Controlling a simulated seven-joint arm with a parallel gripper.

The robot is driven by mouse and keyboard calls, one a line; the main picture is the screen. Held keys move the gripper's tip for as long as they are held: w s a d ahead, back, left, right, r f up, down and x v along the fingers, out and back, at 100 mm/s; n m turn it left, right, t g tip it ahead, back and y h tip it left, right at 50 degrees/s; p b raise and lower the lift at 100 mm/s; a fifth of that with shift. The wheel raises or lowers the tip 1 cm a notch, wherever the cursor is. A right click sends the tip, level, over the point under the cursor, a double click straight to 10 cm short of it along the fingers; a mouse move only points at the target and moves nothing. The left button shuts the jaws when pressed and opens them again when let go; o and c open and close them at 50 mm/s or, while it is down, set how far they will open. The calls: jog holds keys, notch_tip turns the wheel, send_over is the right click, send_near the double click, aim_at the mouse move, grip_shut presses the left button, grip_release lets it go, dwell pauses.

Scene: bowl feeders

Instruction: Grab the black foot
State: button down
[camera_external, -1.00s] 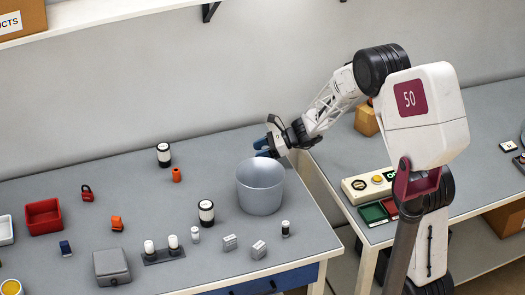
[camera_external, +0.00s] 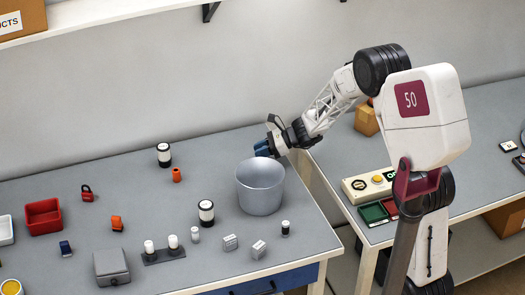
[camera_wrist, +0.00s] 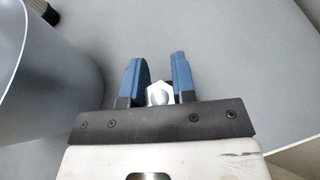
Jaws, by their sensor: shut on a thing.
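My gripper (camera_external: 264,150) is beside the back right rim of the large grey bowl, above the table. In the wrist view my gripper (camera_wrist: 158,85) has its blue fingers shut on a pale hexagonal metal piece (camera_wrist: 159,95). A dark rounded edge shows against the left finger; I cannot tell for sure that it is the black foot. In the external view the held piece is hidden or too small to see. No separate black foot can be made out on the table.
The grey bowl (camera_external: 260,190) stands close; its wall (camera_wrist: 45,70) fills the wrist view's left side. Black-and-white jars (camera_external: 206,213), grey blocks (camera_external: 259,250), a red bin (camera_external: 43,219) and a grey box (camera_external: 111,265) lie further left. The table behind the bowl is clear.

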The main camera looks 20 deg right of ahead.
notch_tip(320, 180, up, 10)
dwell(0.6)
